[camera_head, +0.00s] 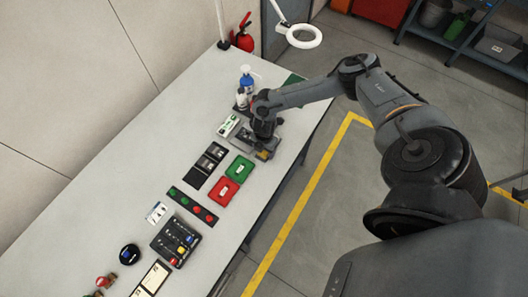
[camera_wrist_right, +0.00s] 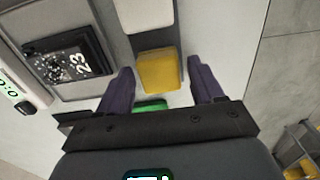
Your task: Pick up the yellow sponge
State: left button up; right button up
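The yellow sponge (camera_wrist_right: 160,70) lies in the right wrist view, just beyond and between the fingertips of my right gripper (camera_wrist_right: 160,78). The gripper is open, with a dark finger on each side and a small gap between the sponge and each finger. In the head view the sponge (camera_head: 263,155) shows as a small yellow patch in a grey tray (camera_head: 268,143), partly under my right gripper (camera_head: 264,135). The height of the fingers over the sponge is hard to tell. My left gripper is in neither view.
A dark meter (camera_wrist_right: 75,62) sits left of the sponge in the wrist view. The table's right edge is close to the tray.

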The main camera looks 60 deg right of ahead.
jog(key=c, duration=0.9)
jog(key=shift+o, duration=0.2)
jog(key=shift+r, duration=0.2)
jog(key=shift+r, duration=0.6)
notch_tip(320, 180, up, 3)
jog(key=shift+f, duration=0.1)
jog(key=s+d+r, duration=0.3)
jog(key=s+r, duration=0.3)
jog(key=s, duration=0.5)
jog(key=shift+s+r+b, duration=0.15)
jog(key=shift+r+b, duration=0.2)
jog(key=shift+b, duration=0.1)
